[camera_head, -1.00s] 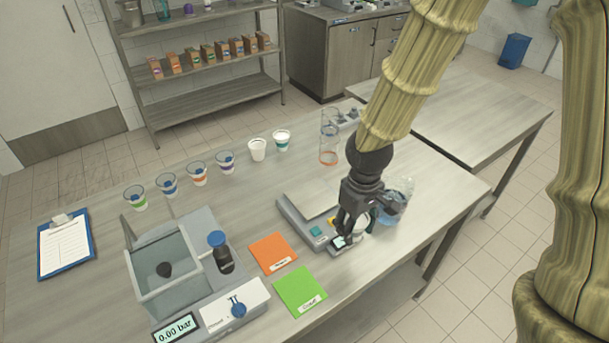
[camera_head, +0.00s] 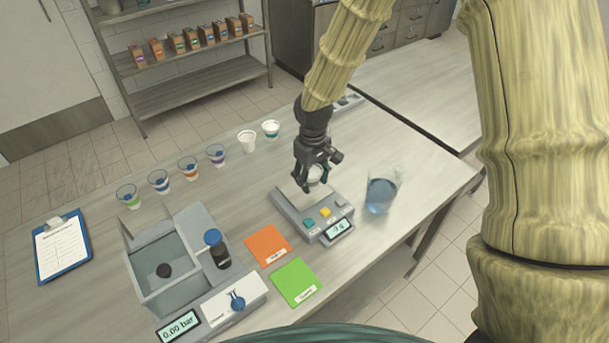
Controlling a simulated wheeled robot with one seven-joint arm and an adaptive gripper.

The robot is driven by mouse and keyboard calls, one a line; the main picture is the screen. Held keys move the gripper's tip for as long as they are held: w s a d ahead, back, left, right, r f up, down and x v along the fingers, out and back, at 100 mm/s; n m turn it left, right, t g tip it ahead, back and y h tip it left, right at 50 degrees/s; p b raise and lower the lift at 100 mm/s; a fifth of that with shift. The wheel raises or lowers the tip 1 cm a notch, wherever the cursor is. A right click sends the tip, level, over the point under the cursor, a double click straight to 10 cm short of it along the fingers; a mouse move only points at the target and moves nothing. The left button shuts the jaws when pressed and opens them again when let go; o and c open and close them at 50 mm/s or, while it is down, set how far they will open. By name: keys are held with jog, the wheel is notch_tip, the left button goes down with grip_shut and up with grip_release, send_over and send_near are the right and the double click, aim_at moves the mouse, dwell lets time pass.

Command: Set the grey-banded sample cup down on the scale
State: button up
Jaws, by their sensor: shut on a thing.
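The scale (camera_head: 288,204) stands in the middle of the bench, with teal and yellow buttons and a lit display (camera_head: 338,231) whose short reading in g is hard to make out. My gripper (camera_head: 312,184) is over the scale's plate, shut on a small whitish cup (camera_head: 317,173). The black fingers hide much of this cup, and I cannot make out its grey band. The cup looks upright and at or just above the plate; I cannot tell whether it touches.
A glass beaker with blue liquid (camera_head: 380,197) stands right of the scale. Orange (camera_head: 267,245) and green (camera_head: 297,283) cards lie in front. A pressure unit (camera_head: 190,240) with a dark bottle (camera_head: 217,250) is at left. Several banded cups (camera_head: 188,170) and a white cup (camera_head: 247,142) line the back.

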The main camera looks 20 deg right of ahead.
jog(key=shift+w+a+f+p, duration=0.15)
jog(key=shift+w+a+p, duration=0.05)
jog(key=shift+w, duration=0.55)
jog(key=shift+w+a+f+p, duration=0.1)
jog(key=shift+w+a+p, duration=0.1)
jog(key=shift+w, duration=0.55)
jog(key=shift+w+a+f+p, duration=0.1)
jog(key=shift+f+p, duration=0.8)
jog(key=shift+f, duration=0.85)
jog(key=shift+f, duration=0.25)
jog(key=o, duration=1.1)
jog(key=shift+r, duration=0.1)
jog(key=shift+r+b, duration=1.6)
jog(key=shift+r, duration=4.55)
